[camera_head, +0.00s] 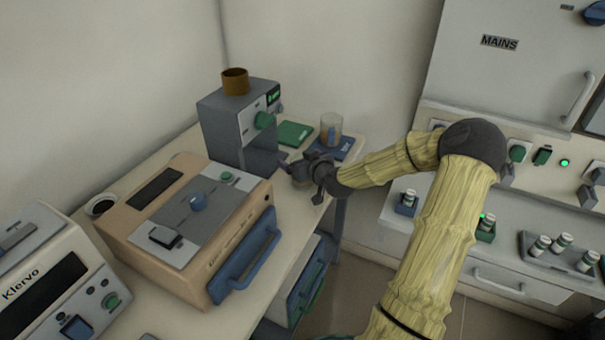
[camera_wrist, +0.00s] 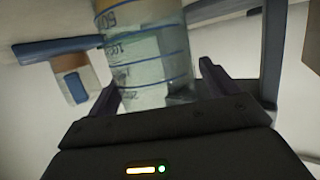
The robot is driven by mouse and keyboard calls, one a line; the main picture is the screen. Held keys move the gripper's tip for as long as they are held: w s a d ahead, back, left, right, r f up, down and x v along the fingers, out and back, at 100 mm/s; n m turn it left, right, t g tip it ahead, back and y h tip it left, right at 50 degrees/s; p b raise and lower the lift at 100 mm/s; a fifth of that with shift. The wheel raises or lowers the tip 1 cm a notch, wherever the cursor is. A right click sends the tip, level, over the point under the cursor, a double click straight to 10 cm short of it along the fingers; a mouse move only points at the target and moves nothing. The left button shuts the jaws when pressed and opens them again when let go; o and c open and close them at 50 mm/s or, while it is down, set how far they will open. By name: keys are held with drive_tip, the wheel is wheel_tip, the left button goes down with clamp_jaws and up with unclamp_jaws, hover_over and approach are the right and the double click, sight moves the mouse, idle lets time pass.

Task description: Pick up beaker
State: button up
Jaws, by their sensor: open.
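A clear glass beaker (camera_head: 331,130) stands upright on a blue pad (camera_head: 346,150) at the far end of the bench. My gripper (camera_head: 300,170) is a little in front and to the left of it in the head view. In the wrist view, a clear beaker (camera_wrist: 143,45) with blue rings and printed graduations fills the upper middle. My open gripper (camera_wrist: 160,82) has one finger on each side of its lower visible part. The beaker's top edge is cut off there, and I cannot tell whether either finger touches it.
A grey machine (camera_head: 225,125) with a brown cup (camera_head: 235,82) on top stands left of my gripper. A green pad (camera_head: 294,133) lies behind. A tan furnace (camera_head: 190,230) with a blue handle is nearer. Small vials (camera_head: 562,243) sit on the right counter.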

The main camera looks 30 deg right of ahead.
drive_tip(key=c, duration=1.5)
wheel_tip(320, 180, up, 10)
drive_tip(key=shift+r+p, duration=0.1)
drive_tip(key=shift+p, duration=0.55)
drive_tip(key=o, duration=0.7)
drive_tip(key=c, duration=0.7)
drive_tip(key=shift+d, duration=0.1)
